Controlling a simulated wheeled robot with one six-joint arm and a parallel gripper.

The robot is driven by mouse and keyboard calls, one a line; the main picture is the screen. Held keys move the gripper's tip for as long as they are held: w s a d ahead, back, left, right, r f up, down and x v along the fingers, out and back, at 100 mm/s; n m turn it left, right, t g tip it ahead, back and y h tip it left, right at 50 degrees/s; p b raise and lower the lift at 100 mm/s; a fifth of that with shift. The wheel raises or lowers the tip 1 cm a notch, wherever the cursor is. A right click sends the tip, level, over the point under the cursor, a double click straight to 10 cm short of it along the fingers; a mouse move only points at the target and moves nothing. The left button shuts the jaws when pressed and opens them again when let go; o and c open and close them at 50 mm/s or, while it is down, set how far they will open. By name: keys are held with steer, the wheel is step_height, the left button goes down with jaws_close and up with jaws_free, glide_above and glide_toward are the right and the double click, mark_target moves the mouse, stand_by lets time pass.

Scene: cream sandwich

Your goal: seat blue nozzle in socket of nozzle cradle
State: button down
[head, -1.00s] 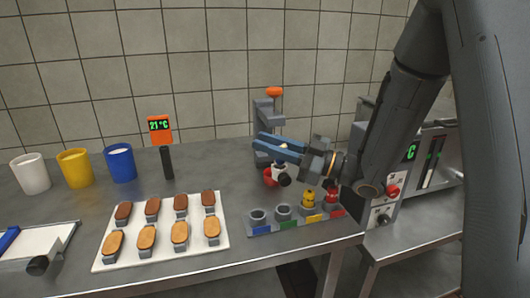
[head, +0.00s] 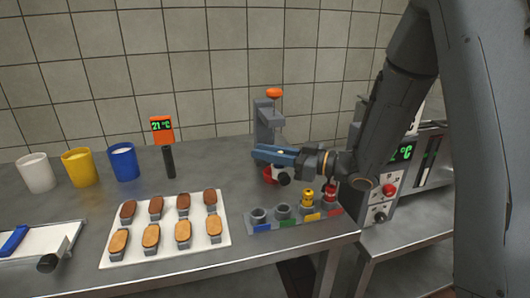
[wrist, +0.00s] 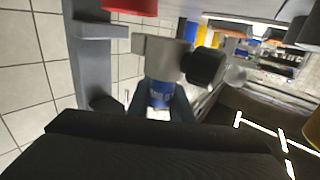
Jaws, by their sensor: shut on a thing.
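My gripper (head: 258,153) is at the grey stand with the orange knob, its blue-grey fingers pointing left. In the wrist view, its fingers (wrist: 160,108) are shut on the blue nozzle (wrist: 159,92), which sits below a grey part with a black knob (wrist: 205,66). I cannot tell whether the nozzle is still joined to that part. The nozzle cradle (head: 268,229) lies to the lower right on the table, with blue, green, yellow and red labels. Its blue and green sockets are empty. A yellow nozzle (head: 307,198) and a red nozzle (head: 330,191) stand in the other two.
The grey stand (head: 265,118) rises behind my gripper, with a red part (head: 268,175) low on it. A white tray (head: 222,238) of several small cakes lies left of the cradle. White, yellow and blue cups (head: 123,164) and a thermometer display (head: 162,130) stand farther left.

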steer(key=c, duration=1.6)
jaws_free()
steer(key=shift+f, duration=0.1)
steer(key=b+v, duration=0.1)
steer(key=v, duration=0.6)
steer(key=shift+s+d, duration=0.1)
steer(key=shift+d, duration=0.15)
